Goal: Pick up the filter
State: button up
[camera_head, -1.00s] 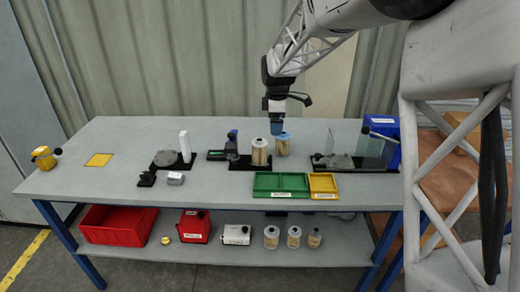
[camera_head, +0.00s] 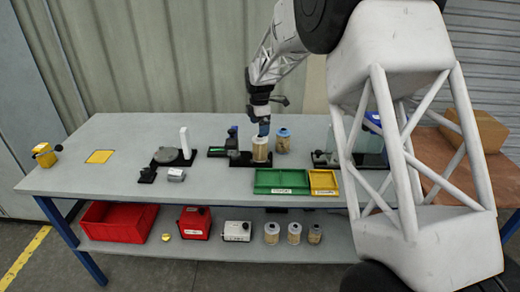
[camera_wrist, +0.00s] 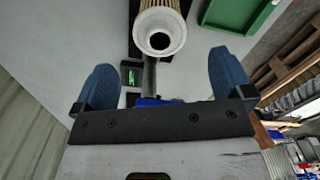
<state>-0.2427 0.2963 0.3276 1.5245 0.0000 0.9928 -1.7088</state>
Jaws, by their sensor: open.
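A pale filter (camera_head: 260,150) with a white top stands upright on a black base plate at the middle of the table. Nothing is between the fingertips themselves.
A green tray (camera_head: 282,191) and a yellow tray (camera_head: 323,193) lie at the front edge. A dark fixture (camera_head: 232,142) stands close left of the filter. Several filters, boxes and a red bin (camera_head: 97,221) are on the lower shelf.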

aim_at(260, 140)
jog(key=shift+f, duration=1.3)
jog(key=shift+f, duration=0.1)
jog(key=shift+d+f, duration=0.1)
jog(key=shift+f, duration=2.4)
jog(key=c, duration=1.1)
jog(key=shift+r, duration=0.2)
